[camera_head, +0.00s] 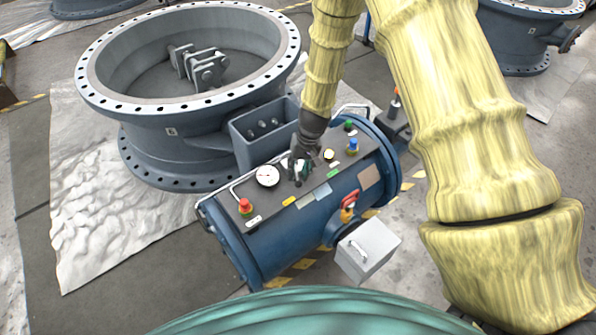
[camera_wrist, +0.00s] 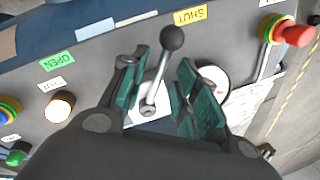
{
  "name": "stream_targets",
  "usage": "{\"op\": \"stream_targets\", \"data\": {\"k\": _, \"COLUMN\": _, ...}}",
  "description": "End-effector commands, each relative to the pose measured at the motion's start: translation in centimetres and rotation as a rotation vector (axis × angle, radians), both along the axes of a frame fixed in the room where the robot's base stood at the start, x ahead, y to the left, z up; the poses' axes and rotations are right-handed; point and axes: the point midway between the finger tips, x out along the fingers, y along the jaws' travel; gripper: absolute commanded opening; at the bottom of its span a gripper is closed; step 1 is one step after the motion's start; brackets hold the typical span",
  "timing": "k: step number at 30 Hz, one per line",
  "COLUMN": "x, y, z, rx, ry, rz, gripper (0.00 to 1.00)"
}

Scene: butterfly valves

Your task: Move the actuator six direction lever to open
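The direction lever (camera_wrist: 154,92) shows in the wrist view as a grey shaft with a black ball knob (camera_wrist: 172,38). It rises from a pale plate and leans toward the side of the yellow SHUT label (camera_wrist: 187,15). The green OPEN label (camera_wrist: 58,61) is on the left. My gripper (camera_wrist: 165,60) is open, with one green-padded finger on each side of the lever and gaps visible to both. In the head view my gripper (camera_head: 301,168) is down at the panel of the blue actuator (camera_head: 290,236) and hides most of the lever.
A white gauge (camera_head: 267,176) and a red button (camera_head: 245,207) are left of my gripper. A lit white button (camera_head: 328,154), a blue button (camera_head: 352,146) and a green button (camera_head: 348,125) are to the right. A large grey valve (camera_head: 185,140) stands behind.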

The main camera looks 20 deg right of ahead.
Motion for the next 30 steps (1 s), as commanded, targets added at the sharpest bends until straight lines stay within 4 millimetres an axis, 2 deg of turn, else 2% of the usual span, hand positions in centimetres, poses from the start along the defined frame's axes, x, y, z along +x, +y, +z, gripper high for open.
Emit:
{"op": "stream_targets", "data": {"k": 4, "x": 0.02, "y": 0.14, "z": -0.70, "rx": 0.000, "ry": 0.001, "rz": -0.001, "gripper": 0.31}}
{"op": "stream_targets", "data": {"k": 13, "x": 0.03, "y": 0.15, "z": -0.83, "rx": 0.000, "ry": 0.000, "rz": -0.001, "gripper": 0.31}}
{"op": "stream_targets", "data": {"k": 14, "x": 0.03, "y": 0.15, "z": -0.83, "rx": 0.000, "ry": 0.000, "rz": -0.001, "gripper": 0.27}}
{"op": "stream_targets", "data": {"k": 18, "x": 0.03, "y": 0.14, "z": -0.82, "rx": 0.000, "ry": 0.000, "rz": -0.001, "gripper": 0.02}}
{"op": "stream_targets", "data": {"k": 19, "x": 0.03, "y": 0.14, "z": -0.82, "rx": 0.000, "ry": 0.000, "rz": -0.001, "gripper": 0.00}}
{"op": "stream_targets", "data": {"k": 30, "x": 0.09, "y": 0.24, "z": -0.77, "rx": 0.000, "ry": 0.000, "rz": 0.015, "gripper": 0.00}}
